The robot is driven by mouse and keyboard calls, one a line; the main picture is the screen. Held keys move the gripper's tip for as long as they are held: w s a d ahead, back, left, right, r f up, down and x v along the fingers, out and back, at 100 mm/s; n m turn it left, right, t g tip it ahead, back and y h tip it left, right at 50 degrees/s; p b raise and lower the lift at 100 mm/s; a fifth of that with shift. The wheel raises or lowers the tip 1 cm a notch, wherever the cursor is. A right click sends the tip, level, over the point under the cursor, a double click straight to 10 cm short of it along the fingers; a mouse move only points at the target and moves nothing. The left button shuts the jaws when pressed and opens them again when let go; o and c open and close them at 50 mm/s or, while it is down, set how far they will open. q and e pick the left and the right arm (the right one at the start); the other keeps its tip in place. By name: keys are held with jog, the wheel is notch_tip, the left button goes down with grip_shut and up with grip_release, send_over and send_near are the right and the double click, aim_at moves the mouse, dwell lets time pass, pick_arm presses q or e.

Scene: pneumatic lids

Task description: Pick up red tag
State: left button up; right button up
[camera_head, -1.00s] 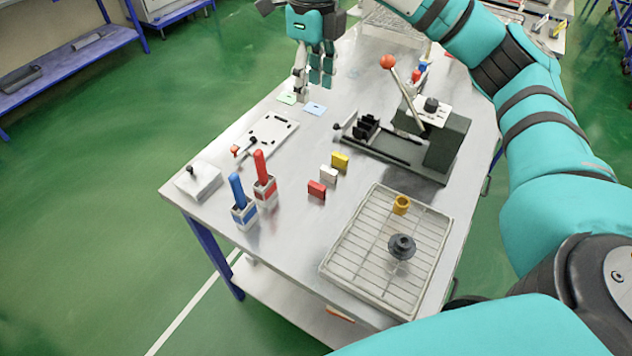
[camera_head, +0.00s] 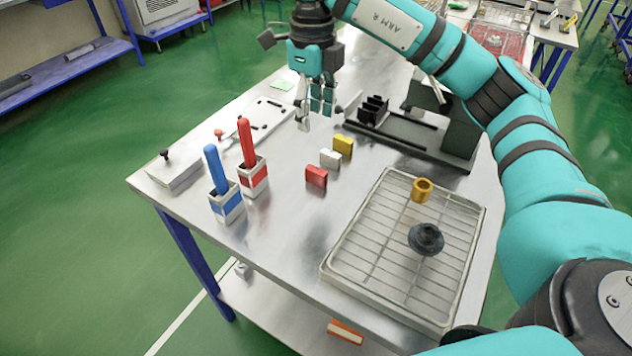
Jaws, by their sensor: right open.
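My right gripper (camera_head: 316,112) points down above the middle of the metal table, with its fingers apart and nothing seen between them. A small red upright block (camera_head: 316,176) stands below and in front of it in the picture, at the near end of a row with a white block (camera_head: 330,158) and a yellow block (camera_head: 343,145). No flat red tag shows clearly; I cannot tell whether the red block is the tag. A pale green flat tag (camera_head: 283,85) lies behind the gripper to the left. My left gripper is out of view.
A red-handled tool (camera_head: 248,145) and a blue-handled tool (camera_head: 216,170) stand in holders at left. A wire-grid tray (camera_head: 335,265) with a brass ring (camera_head: 422,189) and a dark knob (camera_head: 426,239) is at right. A dark lever fixture (camera_head: 455,140) stands behind.

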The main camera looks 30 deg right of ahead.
jog(key=p, duration=0.1)
send_near(314, 169)
jog(key=f, duration=0.5)
jog(key=shift+s+a+f, duration=0.15)
jog(key=shift+s+f, duration=0.1)
jog(key=shift+w+d+f+p, duration=0.15)
jog(key=shift+f+p, duration=0.2)
jog(key=shift+f, duration=1)
jog(key=shift+w+d+f+p, duration=0.1)
jog(key=shift+f+p, duration=0.25)
jog(key=shift+f, duration=1)
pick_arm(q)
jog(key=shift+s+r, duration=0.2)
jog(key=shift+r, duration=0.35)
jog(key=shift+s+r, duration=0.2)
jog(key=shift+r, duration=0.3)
pick_arm(e)
jog(key=shift+c, duration=0.2)
grip_shut()
